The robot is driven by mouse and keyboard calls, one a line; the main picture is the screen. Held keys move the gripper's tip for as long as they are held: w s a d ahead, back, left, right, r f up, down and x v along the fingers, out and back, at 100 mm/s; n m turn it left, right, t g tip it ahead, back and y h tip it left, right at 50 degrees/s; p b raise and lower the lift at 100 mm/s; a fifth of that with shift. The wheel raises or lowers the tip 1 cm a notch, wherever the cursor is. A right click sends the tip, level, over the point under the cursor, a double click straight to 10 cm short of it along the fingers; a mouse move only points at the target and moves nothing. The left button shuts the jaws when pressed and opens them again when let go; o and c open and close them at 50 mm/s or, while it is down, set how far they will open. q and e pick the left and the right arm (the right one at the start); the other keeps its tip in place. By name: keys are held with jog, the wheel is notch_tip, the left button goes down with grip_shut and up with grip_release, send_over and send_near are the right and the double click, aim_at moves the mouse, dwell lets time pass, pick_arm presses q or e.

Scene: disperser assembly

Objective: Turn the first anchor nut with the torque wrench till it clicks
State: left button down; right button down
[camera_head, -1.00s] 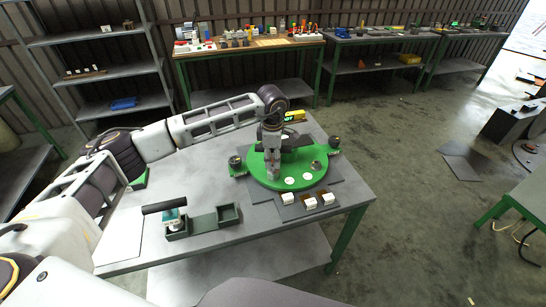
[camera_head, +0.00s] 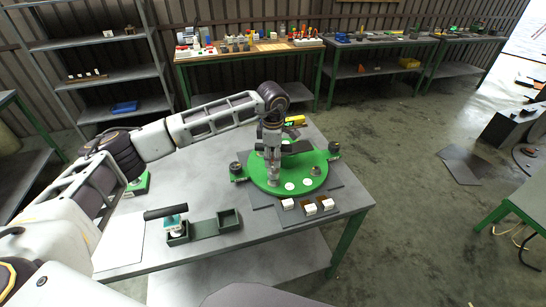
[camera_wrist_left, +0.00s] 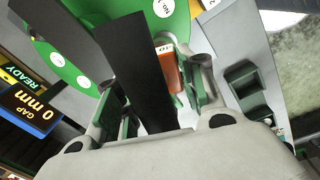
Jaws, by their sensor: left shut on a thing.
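My left gripper (camera_head: 273,179) points down over the green round plate (camera_head: 268,186) on the grey table. It is shut on a long dark bar (camera_head: 298,147), which looks like the torque wrench. In the left wrist view the bar (camera_wrist_left: 132,62) runs up from between the fingers of the gripper (camera_wrist_left: 155,105) across the plate. The bar's working end is hidden, so I cannot tell whether it sits on an anchor nut. A metal nut-like piece (camera_head: 316,170) stands on the plate's right side. My right gripper is not in view.
Black-topped posts (camera_head: 236,169) (camera_head: 334,148) stand at the plate's sides. White blocks (camera_head: 310,208) lie in front. A green tray (camera_head: 230,220) holds a black-handled tool (camera_head: 165,212).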

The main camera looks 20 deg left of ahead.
pick_arm(q)
jog(key=shift+r+p, duration=0.3)
jog(key=shift+r, duration=0.6)
